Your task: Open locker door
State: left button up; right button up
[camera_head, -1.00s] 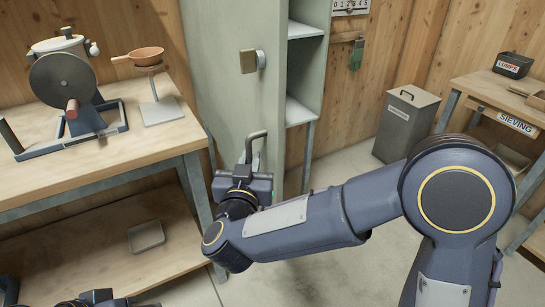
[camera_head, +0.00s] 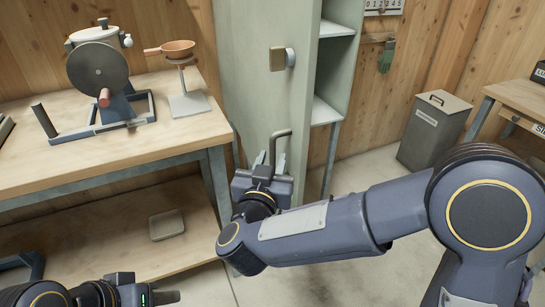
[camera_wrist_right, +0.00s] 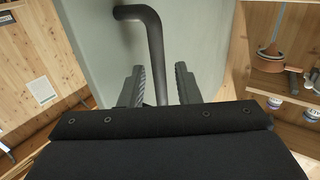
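The pale green locker door (camera_head: 255,90) stands ajar in the head view, with shelves showing to its right. It carries a dark bent bar handle (camera_head: 281,140) low on its face, and a square tan latch knob (camera_head: 277,59) above. The handle also shows in the right wrist view (camera_wrist_right: 152,45). My right gripper (camera_head: 270,163) is at the handle. In the wrist view its two fingers (camera_wrist_right: 160,80) stand apart on either side of the bar, with gaps visible. My left gripper (camera_head: 155,297) is at the bottom left, away from the door; its finger gap is unclear.
A wooden workbench (camera_head: 40,165) with a drum machine (camera_head: 98,75) and an orange pan on a stand (camera_head: 178,50) is left of the door. A grey bin (camera_head: 432,130) and another table (camera_head: 520,95) stand right. Floor between is clear.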

jog(key=s+a, duration=0.1)
jog(key=s, duration=0.5)
jog(key=shift+s, duration=0.2)
